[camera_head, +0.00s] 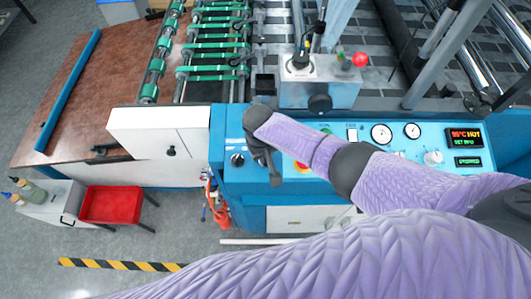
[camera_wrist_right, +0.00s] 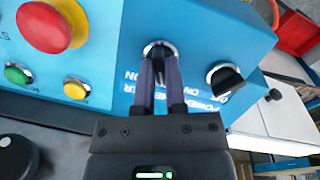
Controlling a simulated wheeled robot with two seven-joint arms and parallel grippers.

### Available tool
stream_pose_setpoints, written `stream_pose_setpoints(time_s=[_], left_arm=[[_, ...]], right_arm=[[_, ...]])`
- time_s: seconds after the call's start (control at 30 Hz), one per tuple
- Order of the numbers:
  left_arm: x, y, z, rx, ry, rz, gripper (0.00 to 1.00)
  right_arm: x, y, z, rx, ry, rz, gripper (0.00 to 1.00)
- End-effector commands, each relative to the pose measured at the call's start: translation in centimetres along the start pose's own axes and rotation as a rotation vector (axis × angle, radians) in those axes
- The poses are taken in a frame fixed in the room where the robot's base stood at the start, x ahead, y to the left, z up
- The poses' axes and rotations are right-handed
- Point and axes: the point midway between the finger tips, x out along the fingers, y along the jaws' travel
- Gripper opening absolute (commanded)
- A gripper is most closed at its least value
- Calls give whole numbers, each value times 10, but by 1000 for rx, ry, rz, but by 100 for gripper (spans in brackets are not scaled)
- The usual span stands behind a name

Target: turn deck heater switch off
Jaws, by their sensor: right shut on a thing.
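The deck heater switch (camera_wrist_right: 160,48) is a rotary switch with a silver collar on the blue control panel (camera_wrist_right: 200,28). My right gripper (camera_wrist_right: 161,62) is shut on its knob, and the two dark fingers hide most of it. The printed label below is partly covered by the fingers. In the head view my right gripper (camera_head: 274,176) points down at the left part of the panel, and the switch is hidden under it. My left gripper is not in view.
A black power knob (camera_wrist_right: 225,80) sits close beside my fingers. A red emergency button (camera_wrist_right: 45,27), a green button (camera_wrist_right: 17,74) and a yellow button (camera_wrist_right: 76,88) are on the other side. A display (camera_head: 466,138) reads HOT. A red tray (camera_head: 110,205) stands at lower left.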

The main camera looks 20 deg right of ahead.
Motion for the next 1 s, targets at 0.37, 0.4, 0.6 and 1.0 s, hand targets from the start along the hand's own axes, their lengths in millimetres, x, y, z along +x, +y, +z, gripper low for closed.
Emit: stream_pose_setpoints(time_s=[0.37,0.4,0.6,1.0], left_arm=[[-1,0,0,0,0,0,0],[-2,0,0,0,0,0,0],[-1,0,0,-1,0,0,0],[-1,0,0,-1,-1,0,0]], right_arm=[[4,-1,4,-102,-11,18,0],[4,-1,4,-106,-11,19,0],[4,-1,4,-111,-11,20,0],[4,-1,4,-110,-12,20,50]])
